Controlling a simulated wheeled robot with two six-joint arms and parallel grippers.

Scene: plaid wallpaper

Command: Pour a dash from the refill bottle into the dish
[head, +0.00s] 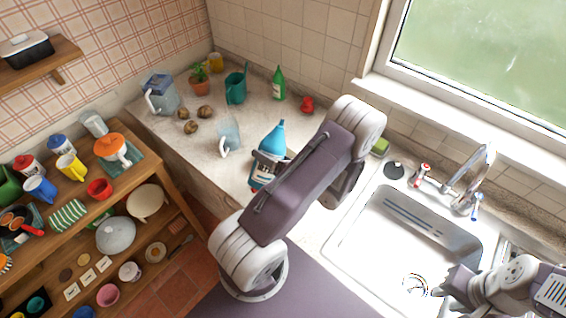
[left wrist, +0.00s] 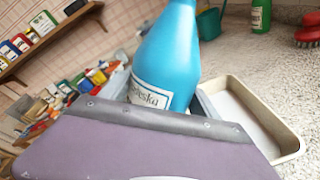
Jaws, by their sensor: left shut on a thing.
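The refill bottle (head: 272,141) is blue with a pale label, its narrow top leaning slightly right in the head view. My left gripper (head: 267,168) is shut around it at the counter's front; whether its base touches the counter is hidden. The blue bottle (left wrist: 172,55) also fills the middle of the left wrist view, its base hidden by the gripper body. The likely dish, a shallow beige rectangular one (left wrist: 288,142), sits on the counter to the right of the bottle; my left arm seems to hide it in the head view. My right gripper (head: 447,294) is over the sink, its fingers unclear.
A glass mug (head: 229,134) stands left of the bottle. Behind are several brown lumps (head: 191,127), a teal watering can (head: 236,86), a green bottle (head: 279,84) and a red item (head: 307,104). The sink (head: 349,262) with its tap (head: 470,185) is right.

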